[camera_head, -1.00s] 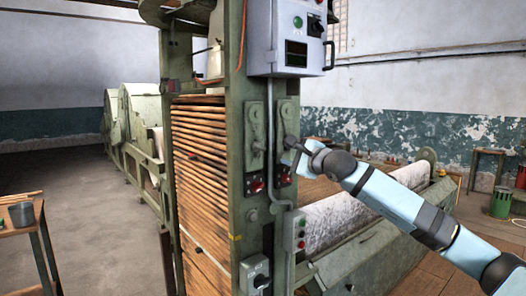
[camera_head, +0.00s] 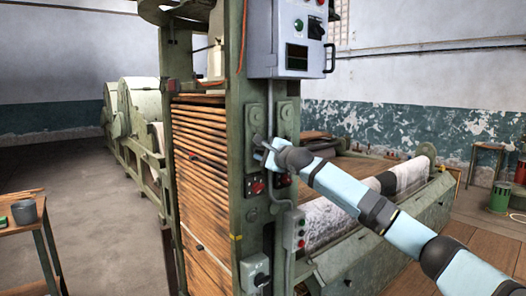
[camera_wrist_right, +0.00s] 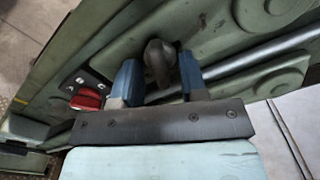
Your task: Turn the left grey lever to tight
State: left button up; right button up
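The left grey lever hangs from a green plate (camera_head: 257,118) on the machine's post; its lower end is largely hidden by my right gripper in the head view. In the right wrist view the lever's rounded grey end (camera_wrist_right: 160,57) sits between the two blue fingers. My right gripper (camera_head: 262,153) is at the lever's lower end, and it also shows in the right wrist view (camera_wrist_right: 160,80). Its fingers are apart, one on each side of the lever end, with no clear grip visible. My left gripper is out of view.
A second lever plate (camera_head: 287,118) is close on the right. Red switches (camera_head: 255,187) sit just below, one also in the wrist view (camera_wrist_right: 86,99). A grey control box (camera_head: 290,40) is above. A conduit (camera_head: 270,110) runs between the plates.

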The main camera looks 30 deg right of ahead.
grip_shut()
jog(key=m+b, duration=0.7)
jog(key=b, duration=0.1)
jog(key=shift+f, duration=0.2)
jog(key=m+b, duration=0.1)
jog(key=m, duration=0.2)
jog(key=shift+r+m, duration=0.1)
jog(key=shift+m, duration=0.2)
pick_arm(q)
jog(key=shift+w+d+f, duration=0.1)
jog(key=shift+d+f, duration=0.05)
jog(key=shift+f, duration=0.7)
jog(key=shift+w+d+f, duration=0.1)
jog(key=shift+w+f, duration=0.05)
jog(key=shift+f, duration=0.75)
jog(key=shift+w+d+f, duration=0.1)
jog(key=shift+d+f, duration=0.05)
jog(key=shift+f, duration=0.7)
pick_arm(e)
jog(key=shift+m, duration=1.2)
grip_release()
